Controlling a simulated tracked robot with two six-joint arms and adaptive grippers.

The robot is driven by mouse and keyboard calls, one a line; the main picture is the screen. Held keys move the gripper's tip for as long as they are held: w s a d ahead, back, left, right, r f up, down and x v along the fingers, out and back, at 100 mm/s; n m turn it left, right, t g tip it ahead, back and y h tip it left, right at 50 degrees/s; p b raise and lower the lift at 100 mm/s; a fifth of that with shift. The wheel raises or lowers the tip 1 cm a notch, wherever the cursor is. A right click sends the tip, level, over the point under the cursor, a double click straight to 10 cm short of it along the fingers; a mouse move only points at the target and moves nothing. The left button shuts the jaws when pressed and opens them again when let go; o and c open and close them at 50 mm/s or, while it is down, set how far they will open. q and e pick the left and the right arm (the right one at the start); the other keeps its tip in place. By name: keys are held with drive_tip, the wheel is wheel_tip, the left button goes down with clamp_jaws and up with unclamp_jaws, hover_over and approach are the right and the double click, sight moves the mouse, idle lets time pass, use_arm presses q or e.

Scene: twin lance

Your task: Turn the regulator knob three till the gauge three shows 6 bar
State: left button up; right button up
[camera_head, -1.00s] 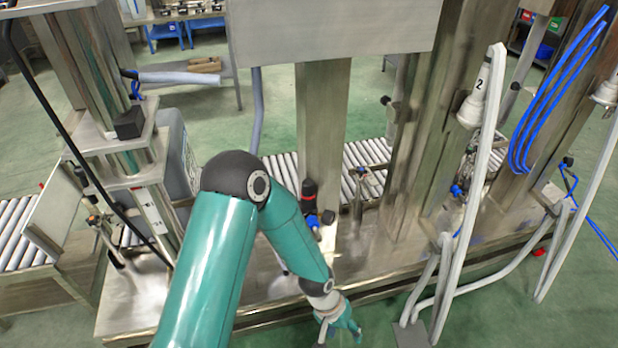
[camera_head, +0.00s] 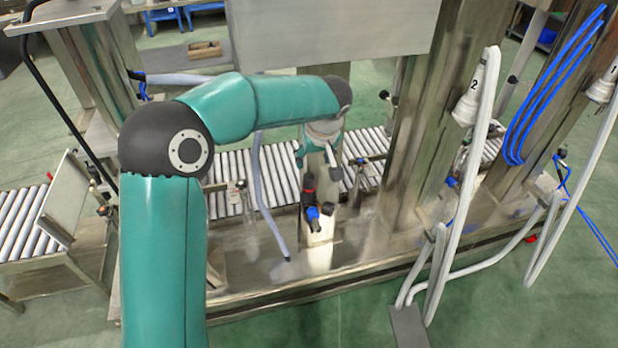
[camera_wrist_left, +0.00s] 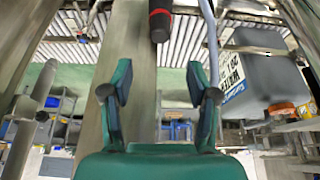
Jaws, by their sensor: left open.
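My left gripper (camera_head: 318,157) hangs from the teal arm in front of the middle metal column in the head view. In the left wrist view its two fingers (camera_wrist_left: 160,92) stand wide apart with nothing between them. The knob also shows at the top of the left wrist view (camera_wrist_left: 160,22), beyond the fingertips. I cannot read a number on it. No gauge face is readable in either view. My right gripper is out of view.
Blue fittings (camera_head: 313,213) sit under the knob. A roller conveyor (camera_head: 275,165) runs behind it. A grey hose (camera_head: 268,195) hangs to its left. A column (camera_head: 408,150) and a filling lance marked 2 (camera_head: 468,105) stand to its right.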

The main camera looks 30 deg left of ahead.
sight(309, 176)
use_arm(q)
drive_tip(key=x, duration=1.1)
drive_tip(key=shift+w+f+b, duration=0.15)
drive_tip(key=shift+f+b, duration=0.2)
drive_tip(key=shift+f, duration=0.05)
